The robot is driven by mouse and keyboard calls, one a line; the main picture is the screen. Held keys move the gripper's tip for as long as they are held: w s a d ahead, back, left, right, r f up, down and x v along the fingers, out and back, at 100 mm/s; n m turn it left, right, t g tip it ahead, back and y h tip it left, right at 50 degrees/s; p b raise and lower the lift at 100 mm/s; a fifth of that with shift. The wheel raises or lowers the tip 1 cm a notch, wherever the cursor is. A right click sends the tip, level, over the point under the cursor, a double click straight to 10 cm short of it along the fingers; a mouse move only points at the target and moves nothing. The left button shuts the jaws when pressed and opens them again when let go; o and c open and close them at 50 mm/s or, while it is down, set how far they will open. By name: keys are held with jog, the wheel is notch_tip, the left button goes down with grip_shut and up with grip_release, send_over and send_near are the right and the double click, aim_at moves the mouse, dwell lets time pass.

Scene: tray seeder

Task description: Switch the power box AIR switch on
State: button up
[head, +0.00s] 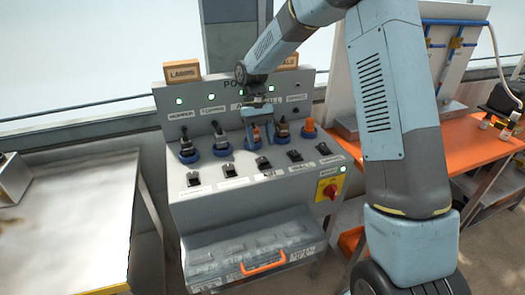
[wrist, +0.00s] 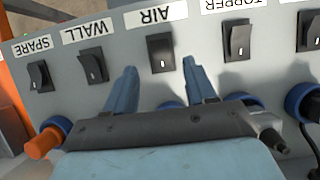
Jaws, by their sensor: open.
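The grey power box (head: 180,209) stands in the middle of the head view, with a row of black rocker switches on its sloped front. The AIR switch (head: 263,163) is the middle one; in the wrist view the AIR switch (wrist: 161,53) sits under its upside-down AIR label (wrist: 156,15). My gripper (head: 258,130) is over the box, above the switch row. In the wrist view my gripper (wrist: 158,66) is open and empty, its blue fingertips on either side of the AIR switch's near end. I cannot tell whether they touch the panel.
The WALL switch (wrist: 92,65) and TOPPER switch (wrist: 236,40) flank AIR closely. Plugs in blue sockets, including one at left (head: 187,146), stand behind the switches. A red rotary switch (head: 330,190) is at the right. A grey case (head: 215,265) lies below; an orange table (head: 460,150) is right.

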jog(key=v, duration=0.8)
jog(key=shift+w+r, duration=0.2)
jog(key=shift+r, duration=0.05)
jog(key=s+d+r+m+t, duration=0.1)
jog(key=s+d+r+t, duration=0.4)
jog(key=s+d+r, duration=0.8)
jog(key=s+d+m+t, duration=0.1)
jog(key=s+d, duration=0.3)
jog(key=s, duration=0.5)
jog(key=s+d+m+t+y, duration=0.1)
jog(key=s+d+t, duration=0.2)
jog(key=s, duration=0.7)
jog(key=shift+d+r+t, duration=0.15)
jog(key=shift+d+t, duration=0.2)
jog(key=shift+t, duration=0.35)
